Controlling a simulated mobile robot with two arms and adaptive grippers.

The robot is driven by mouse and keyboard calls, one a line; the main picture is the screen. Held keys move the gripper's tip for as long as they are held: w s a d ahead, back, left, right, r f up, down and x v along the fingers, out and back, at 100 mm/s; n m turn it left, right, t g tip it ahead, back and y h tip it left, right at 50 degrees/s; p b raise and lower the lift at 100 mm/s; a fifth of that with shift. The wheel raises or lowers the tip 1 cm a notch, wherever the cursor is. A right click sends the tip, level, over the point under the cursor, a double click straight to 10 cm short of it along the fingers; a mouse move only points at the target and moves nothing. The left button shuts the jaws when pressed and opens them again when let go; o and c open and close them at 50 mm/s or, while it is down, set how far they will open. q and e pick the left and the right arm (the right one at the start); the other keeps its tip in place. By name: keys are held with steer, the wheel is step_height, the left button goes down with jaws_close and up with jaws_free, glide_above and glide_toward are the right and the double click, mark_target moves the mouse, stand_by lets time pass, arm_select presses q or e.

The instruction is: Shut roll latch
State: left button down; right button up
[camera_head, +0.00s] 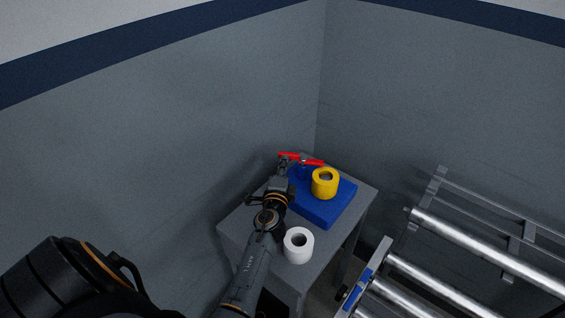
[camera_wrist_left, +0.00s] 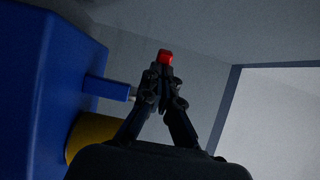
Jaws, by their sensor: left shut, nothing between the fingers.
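A blue block (camera_head: 322,212) lies on a small grey table, with a yellow roll (camera_head: 325,183) standing on it. A red latch bar (camera_head: 312,162) sits at the block's back corner, on a blue post. My left gripper (camera_head: 284,170) is shut and empty, up against the left part of the red bar. In the left wrist view, a red end (camera_wrist_left: 165,56) shows just beyond the shut fingertips (camera_wrist_left: 163,74); I cannot tell whether they touch. The blue block (camera_wrist_left: 45,70) and yellow roll (camera_wrist_left: 88,136) are at left there. My right gripper is not in view.
A white roll (camera_head: 298,245) stands on the grey table (camera_head: 280,274) near its front, right beside my left forearm. Grey walls meet behind the table. A metal roller rack (camera_head: 450,265) stands to the right, close to the table.

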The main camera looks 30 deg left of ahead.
arm_select(q)
steer(key=shift+d+r, duration=0.1)
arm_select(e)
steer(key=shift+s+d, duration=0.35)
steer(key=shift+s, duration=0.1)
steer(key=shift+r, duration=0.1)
